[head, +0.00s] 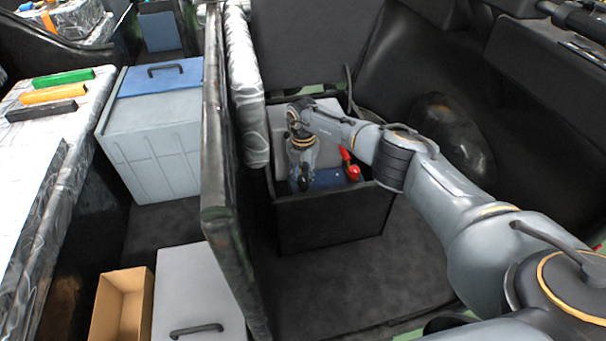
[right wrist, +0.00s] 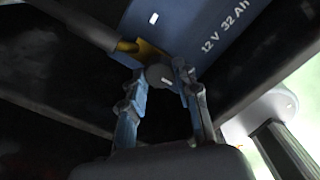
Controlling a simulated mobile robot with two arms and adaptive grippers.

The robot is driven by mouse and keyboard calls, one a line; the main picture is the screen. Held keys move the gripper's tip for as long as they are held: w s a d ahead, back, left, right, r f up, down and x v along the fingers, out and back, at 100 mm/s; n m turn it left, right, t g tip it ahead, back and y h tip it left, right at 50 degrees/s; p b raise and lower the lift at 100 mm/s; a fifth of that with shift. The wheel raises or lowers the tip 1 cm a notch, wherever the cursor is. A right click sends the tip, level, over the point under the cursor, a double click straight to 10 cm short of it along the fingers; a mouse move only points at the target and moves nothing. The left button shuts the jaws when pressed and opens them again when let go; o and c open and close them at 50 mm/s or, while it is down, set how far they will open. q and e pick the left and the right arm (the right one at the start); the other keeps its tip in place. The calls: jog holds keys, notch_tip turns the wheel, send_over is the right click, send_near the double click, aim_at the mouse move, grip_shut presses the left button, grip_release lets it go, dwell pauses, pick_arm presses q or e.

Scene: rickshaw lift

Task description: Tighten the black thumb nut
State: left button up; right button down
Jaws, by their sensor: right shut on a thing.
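The black thumb nut (right wrist: 158,76) shows in the right wrist view as a small dark round knob beside a yellow metal tab (right wrist: 150,52) on the blue battery (right wrist: 205,25), which is marked 12 V 32 Ah. My right gripper (right wrist: 160,82) has its two fingertips on either side of the nut, shut on it. In the head view my right gripper (head: 304,184) points down into the open dark box (head: 330,222), over the blue battery (head: 330,178). The nut is hidden there by my gripper. My left gripper is not in view.
A red part (head: 349,165) stands by the battery, right of my gripper. A grey rod-like part (right wrist: 75,22) reaches the yellow tab. A dark upright panel (head: 222,170) stands left of the box. The floor in front of the box is clear.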

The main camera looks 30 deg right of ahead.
aim_at(303, 177)
jog(key=c, duration=1)
grip_release()
notch_tip(303, 177, up, 12)
